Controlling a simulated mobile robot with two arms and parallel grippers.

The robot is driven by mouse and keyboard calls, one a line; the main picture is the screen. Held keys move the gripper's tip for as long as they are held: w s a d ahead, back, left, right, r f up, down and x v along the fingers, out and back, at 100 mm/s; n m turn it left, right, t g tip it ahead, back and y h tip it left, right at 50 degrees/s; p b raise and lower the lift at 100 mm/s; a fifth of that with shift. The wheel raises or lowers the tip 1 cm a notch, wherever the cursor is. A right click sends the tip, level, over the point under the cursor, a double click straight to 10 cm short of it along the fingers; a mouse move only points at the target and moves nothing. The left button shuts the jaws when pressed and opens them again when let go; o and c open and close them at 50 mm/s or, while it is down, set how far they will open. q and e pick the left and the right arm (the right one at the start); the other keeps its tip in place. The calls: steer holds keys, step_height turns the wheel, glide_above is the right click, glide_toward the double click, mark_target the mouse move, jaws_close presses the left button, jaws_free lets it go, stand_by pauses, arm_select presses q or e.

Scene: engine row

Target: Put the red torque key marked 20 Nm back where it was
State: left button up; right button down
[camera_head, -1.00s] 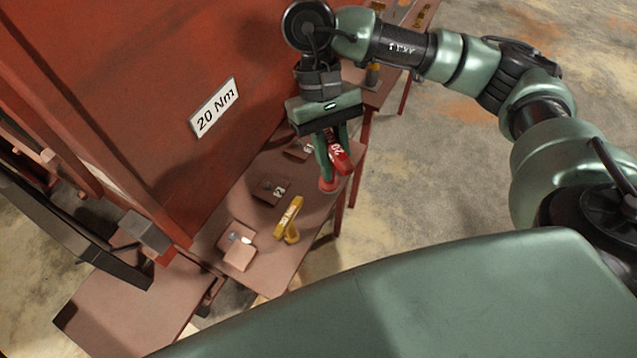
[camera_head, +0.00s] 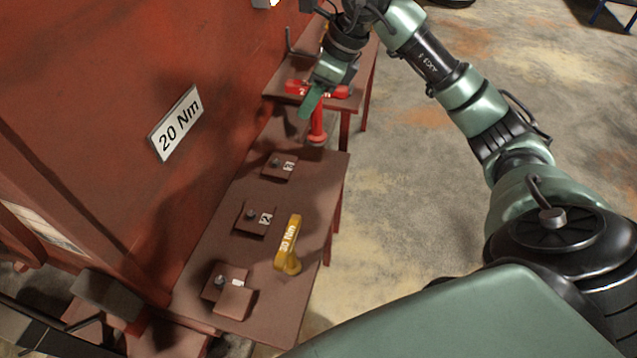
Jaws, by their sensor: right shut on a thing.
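The red torque key (camera_head: 318,122) is in my right gripper (camera_head: 312,103), its handle crosswise and its shaft pointing down. The gripper is shut on it beyond the far end of the near brown bench, and the key looks held in the air. The key's marking cannot be read clearly now. Small brown holders with pegs and labels stand on the near bench: far (camera_head: 279,165), middle (camera_head: 255,218) and near (camera_head: 224,289). My left gripper is not in view.
A yellow torque key (camera_head: 288,245) stands on the near bench (camera_head: 300,200) beside the holders, near its right edge. A second brown bench (camera_head: 357,75) lies farther back. The concrete floor (camera_head: 410,200) to the right is open.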

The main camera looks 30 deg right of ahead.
steer(key=shift+w+d+f+m, duration=0.1)
steer(key=shift+w+d+m, duration=0.15)
steer(key=shift+m, duration=0.15)
steer(key=shift+f, duration=0.35)
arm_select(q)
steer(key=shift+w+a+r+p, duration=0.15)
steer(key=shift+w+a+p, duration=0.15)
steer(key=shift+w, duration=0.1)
arm_select(e)
step_height(320, 180, down, 19)
steer(key=shift+d, duration=0.1)
steer(key=shift+f, duration=0.1)
steer(key=c, duration=1.3)
jaws_free()
steer(key=shift+s, duration=0.1)
steer(key=shift+o, duration=0.2)
